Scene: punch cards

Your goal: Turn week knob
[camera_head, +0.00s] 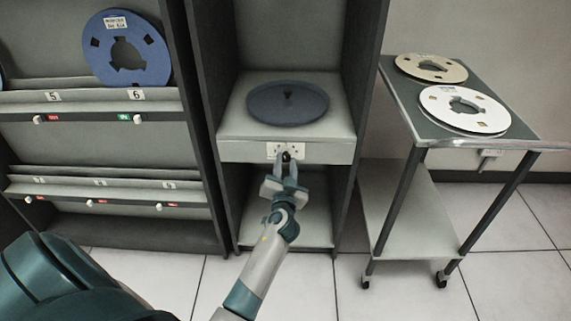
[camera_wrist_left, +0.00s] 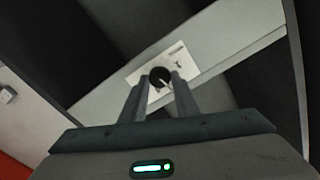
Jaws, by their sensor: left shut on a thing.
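The week knob (camera_head: 286,156) is a small dark round knob on a white plate (camera_head: 271,150), set in the front edge of the grey cabinet shelf. My left gripper (camera_head: 286,163) reaches up to it from below. In the left wrist view the black knob (camera_wrist_left: 160,76) with a light pointer mark sits between the tips of my left gripper (camera_wrist_left: 159,84), and the fingers are shut on it. The white plate (camera_wrist_left: 178,59) behind it carries small dark marks too small to read. My right gripper is not in view.
A dark round turntable (camera_head: 288,103) lies on the shelf above the knob. A wheeled cart (camera_head: 425,150) at right carries a beige reel (camera_head: 408,64) and a white reel (camera_head: 440,101). A rack at left holds a blue reel (camera_head: 98,59). Tiled floor (camera_head: 320,285) is open in front.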

